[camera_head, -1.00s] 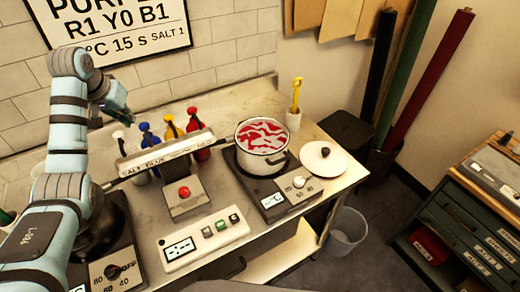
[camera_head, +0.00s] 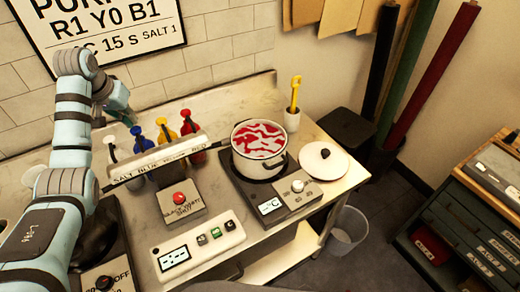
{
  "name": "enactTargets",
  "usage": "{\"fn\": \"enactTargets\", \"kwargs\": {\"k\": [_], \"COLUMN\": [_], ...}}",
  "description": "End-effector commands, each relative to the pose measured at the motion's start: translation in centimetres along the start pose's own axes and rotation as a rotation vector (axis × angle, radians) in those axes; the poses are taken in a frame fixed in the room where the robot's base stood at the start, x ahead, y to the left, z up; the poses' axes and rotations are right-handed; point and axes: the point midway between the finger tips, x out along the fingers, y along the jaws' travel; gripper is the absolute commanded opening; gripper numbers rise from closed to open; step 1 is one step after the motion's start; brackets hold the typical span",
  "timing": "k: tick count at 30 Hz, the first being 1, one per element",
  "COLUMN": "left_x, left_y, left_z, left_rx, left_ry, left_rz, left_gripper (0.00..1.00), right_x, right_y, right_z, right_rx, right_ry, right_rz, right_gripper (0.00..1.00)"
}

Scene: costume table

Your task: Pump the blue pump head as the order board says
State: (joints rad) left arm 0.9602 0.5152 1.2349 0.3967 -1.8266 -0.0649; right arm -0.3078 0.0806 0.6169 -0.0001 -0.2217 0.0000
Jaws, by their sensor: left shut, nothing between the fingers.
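The order board (camera_head: 105,30) on the wall is partly cut off and reads "R1 Y0 B1" with "15 s SALT 1" below. The blue pump head (camera_head: 137,131) tops a bottle in a row behind a labelled rail (camera_head: 160,160), between a white-topped bottle (camera_head: 110,143) and the yellow pump head (camera_head: 162,124). The red pump head (camera_head: 187,116) is at the row's right end. My left gripper (camera_head: 129,119) is shut and empty, close above and slightly left of the blue pump head. I cannot tell whether they touch. My right gripper is out of view.
A pot (camera_head: 259,139) with red and white contents sits on a hotplate (camera_head: 275,195). A lid (camera_head: 324,161) lies to its right. A red-button box (camera_head: 180,203) and a switch panel (camera_head: 198,245) are in front of the rail. A yellow utensil stands in a cup (camera_head: 292,119).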

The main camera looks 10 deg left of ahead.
Motion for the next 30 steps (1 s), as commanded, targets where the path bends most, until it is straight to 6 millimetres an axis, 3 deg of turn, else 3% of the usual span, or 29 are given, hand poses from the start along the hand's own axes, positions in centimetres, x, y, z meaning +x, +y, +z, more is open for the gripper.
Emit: {"fn": "enactTargets", "kwargs": {"k": [6, 16, 30], "left_x": [0.0, 0.8, 2.4], "left_y": [-0.1, 0.1, 0.0], "left_z": [0.0, 0.3, 1.0], "left_rx": [-0.001, 0.001, 0.000], "left_ry": [0.000, 0.000, -0.001], "left_rz": [-0.001, 0.000, -0.001], "left_gripper": [0.00, 0.00, 0.00], "right_x": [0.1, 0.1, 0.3], "right_y": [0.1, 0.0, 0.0], "right_z": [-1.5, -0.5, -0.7], "right_rx": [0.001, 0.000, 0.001], "right_ry": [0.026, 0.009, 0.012], "right_rz": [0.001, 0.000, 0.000], "right_gripper": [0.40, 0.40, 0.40]}}
